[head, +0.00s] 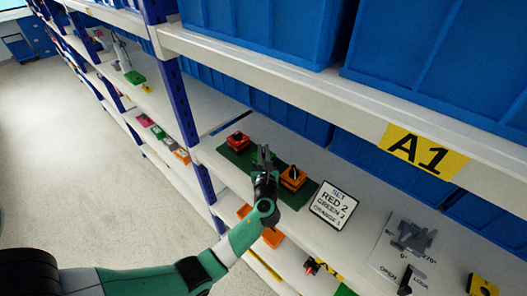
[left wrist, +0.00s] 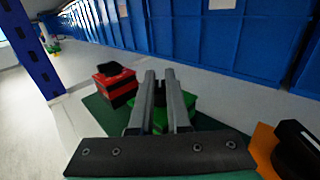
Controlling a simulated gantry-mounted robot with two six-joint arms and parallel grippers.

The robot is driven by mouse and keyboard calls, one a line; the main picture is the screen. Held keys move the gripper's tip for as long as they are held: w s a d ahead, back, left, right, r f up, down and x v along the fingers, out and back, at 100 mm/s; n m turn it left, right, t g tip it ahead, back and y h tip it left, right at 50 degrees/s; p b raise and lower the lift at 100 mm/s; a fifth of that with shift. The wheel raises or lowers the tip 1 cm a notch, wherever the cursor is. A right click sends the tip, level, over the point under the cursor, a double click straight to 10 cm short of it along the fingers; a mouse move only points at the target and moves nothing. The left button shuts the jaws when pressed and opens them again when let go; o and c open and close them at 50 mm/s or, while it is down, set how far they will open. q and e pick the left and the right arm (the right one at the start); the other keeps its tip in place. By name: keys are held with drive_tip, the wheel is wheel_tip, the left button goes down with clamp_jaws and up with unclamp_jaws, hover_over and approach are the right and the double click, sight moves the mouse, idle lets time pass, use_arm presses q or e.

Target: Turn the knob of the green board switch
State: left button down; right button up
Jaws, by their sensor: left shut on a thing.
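The green switch (left wrist: 207,104) shows in the left wrist view as a green block under my fingers; in the head view my gripper mostly hides it. It is between the red switch (head: 238,141) and the orange switch (head: 293,178) on a dark green board (head: 232,157). My left gripper (head: 264,153) points down over the green switch. It also shows in the left wrist view (left wrist: 164,80), with its fingers around the dark knob, which is largely hidden. The knob's angle cannot be told. My right gripper is not in view.
A sign (head: 334,205) reads "SET RED 2 GREEN 2 ORANGE 1". A white card with a grey part (head: 412,237) lies to the right. Blue bins (head: 300,125) stand behind the board. The shelf beam with the A1 label (head: 422,151) runs above. A blue post (head: 178,100) stands to the left.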

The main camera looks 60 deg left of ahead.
use_arm(q)
drive_tip(key=shift+s+r+m+t+p, duration=0.1)
drive_tip(key=shift+m+t+p, duration=0.25)
drive_tip(key=shift+p, duration=0.45)
drive_tip(key=m+t+h+p, duration=0.1)
drive_tip(key=t+p, duration=0.1)
drive_tip(key=shift+s+a+m+t+h+p, duration=0.1)
drive_tip(key=shift+m+t+h+p, duration=0.15)
drive_tip(key=shift+m+h+p, duration=0.15)
drive_tip(key=m+t+h+p, duration=0.2)
drive_tip(key=m+t+h, duration=0.1)
drive_tip(key=shift+a+t+h, duration=0.1)
drive_tip(key=shift+t+h, duration=0.2)
drive_tip(key=shift+f+m+t+h+p, duration=0.2)
drive_tip(key=shift+m+t+h+p, duration=0.35)
drive_tip(key=shift+m+h, duration=0.3)
drive_tip(key=shift+f+m+t+h, duration=0.1)
drive_tip(key=shift+m+t+h, duration=0.65)
drive_tip(key=shift+h, duration=0.5)
drive_tip(key=c, duration=0.9)
unclamp_jaws()
